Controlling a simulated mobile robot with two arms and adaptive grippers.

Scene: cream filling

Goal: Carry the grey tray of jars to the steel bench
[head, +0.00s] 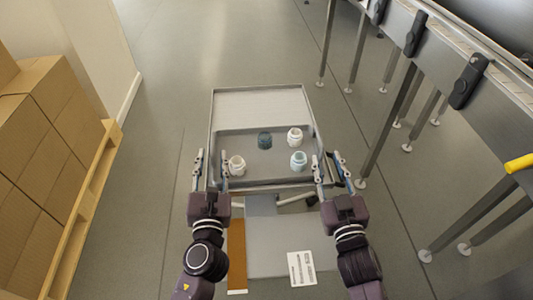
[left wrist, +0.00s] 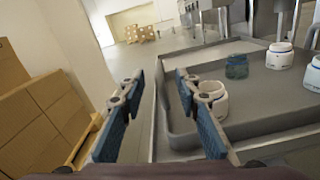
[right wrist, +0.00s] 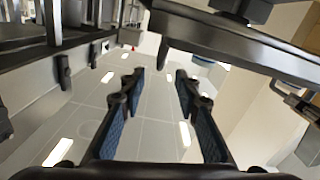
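The grey tray (head: 265,183) sits on a grey stand (head: 262,104) in front of me. My left gripper (head: 211,162) is open at the tray's near left side. In the left wrist view (left wrist: 155,80) its fingers are apart, with the tray to the right. My right gripper (head: 328,161) is open at the near right side. In the right wrist view (right wrist: 160,78) its fingers are apart with nothing clearly between them. I cannot tell whether either touches the tray.
A long steel structure on legs (head: 400,85) with black fittings runs along the right; I cannot tell whether it is the bench. Cardboard boxes (head: 50,150) stand on a wooden pallet (head: 90,195) at the left. The floor (head: 180,60) beyond the stand is clear.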

